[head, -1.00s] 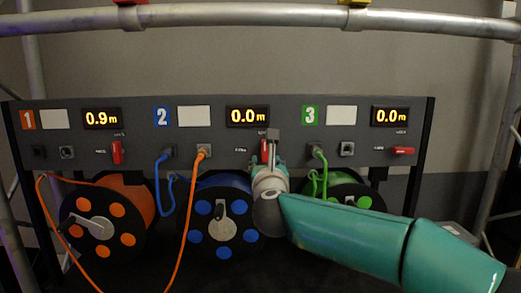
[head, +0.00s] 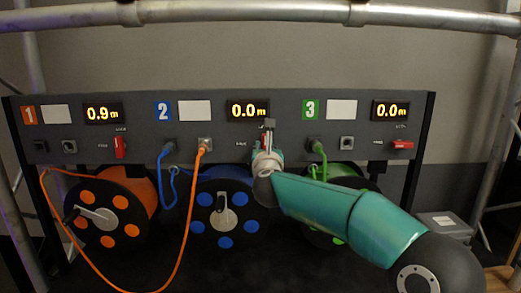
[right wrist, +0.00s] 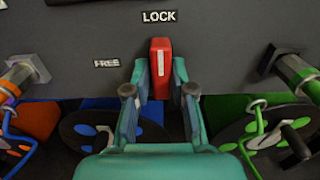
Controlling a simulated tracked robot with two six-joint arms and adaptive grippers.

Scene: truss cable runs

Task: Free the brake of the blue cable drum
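The blue cable drum (head: 224,212) sits under panel section 2. Its brake lever (right wrist: 160,68) is red with a white stripe. In the right wrist view it stands upright below the LOCK label (right wrist: 159,16), and the FREE label (right wrist: 107,63) is to its left. My right gripper (right wrist: 160,85) is open, with one finger on each side of the lever; a narrow gap seems to show on both sides. In the head view the right gripper (head: 268,138) covers most of this lever. My left gripper is not in view.
An orange drum (head: 105,213) and a green drum (head: 340,238) flank the blue one. Lever 1 (head: 119,147) is upright; lever 3 (head: 402,144) lies level. Blue (head: 167,180), orange (head: 186,230) and green (head: 320,160) cables hang near the panel. Metal tubes (head: 250,14) frame the place.

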